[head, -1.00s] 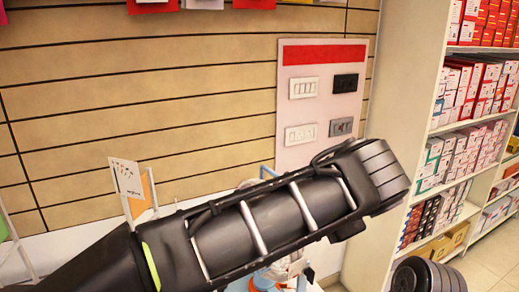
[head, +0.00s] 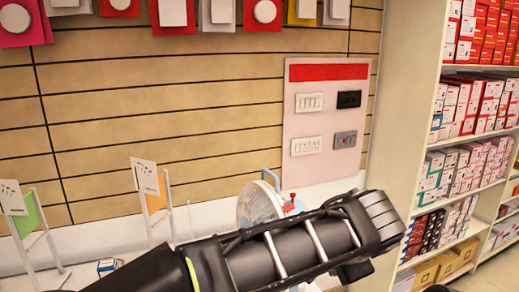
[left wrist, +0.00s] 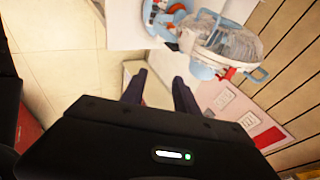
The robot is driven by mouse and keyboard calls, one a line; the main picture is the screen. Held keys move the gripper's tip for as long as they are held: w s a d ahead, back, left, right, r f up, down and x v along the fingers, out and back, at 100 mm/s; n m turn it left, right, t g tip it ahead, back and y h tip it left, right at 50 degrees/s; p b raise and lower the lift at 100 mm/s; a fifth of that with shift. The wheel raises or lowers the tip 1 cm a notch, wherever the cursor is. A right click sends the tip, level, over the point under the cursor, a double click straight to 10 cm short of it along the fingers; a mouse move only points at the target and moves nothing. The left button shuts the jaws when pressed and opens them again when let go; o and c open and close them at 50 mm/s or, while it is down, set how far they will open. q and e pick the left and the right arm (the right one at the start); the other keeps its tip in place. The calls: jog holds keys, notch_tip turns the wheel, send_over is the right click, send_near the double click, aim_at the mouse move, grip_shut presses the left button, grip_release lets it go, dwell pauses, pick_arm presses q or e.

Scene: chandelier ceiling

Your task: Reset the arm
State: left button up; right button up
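My left arm (head: 290,250) reaches in from the lower left of the head view and ends near the middle right, in front of the counter. Its gripper fingers cannot be made out there. In the left wrist view my left gripper (left wrist: 161,78) shows two dark fingers standing apart with nothing between them. My right gripper is not in view.
A blue and white fan-like item (left wrist: 225,40) is close to the left gripper and partly hidden behind the arm in the head view (head: 260,203). A switch panel (head: 322,125) hangs on the slatted wall. Shelves of boxes (head: 465,170) stand at right. Small sign stands (head: 148,180) are at left.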

pick_arm(q)
jog(key=s+a+f+n+g+h, duration=0.1)
jog(key=a+f+n+g, duration=0.15)
jog(key=f, duration=1.35)
jog(key=s+a+f+n+g+h, duration=0.15)
jog(key=a+f+g, duration=0.25)
jog(key=f, duration=1.2)
jog(key=s+a+f+n, duration=0.6)
jog(key=s+a+f, duration=0.1)
jog(key=s+f, duration=0.3)
jog(key=s+a+f+n+h, duration=0.1)
jog(key=s+a+f+n, duration=0.4)
jog(key=s+a+f, duration=0.2)
jog(key=s+f, duration=0.2)
jog(key=s, duration=0.1)
jog(key=shift+a+f+n+g, duration=0.35)
jog(key=shift+a+f+n, duration=0.05)
jog(key=shift+h, duration=0.25)
jog(key=shift+c, duration=0.7)
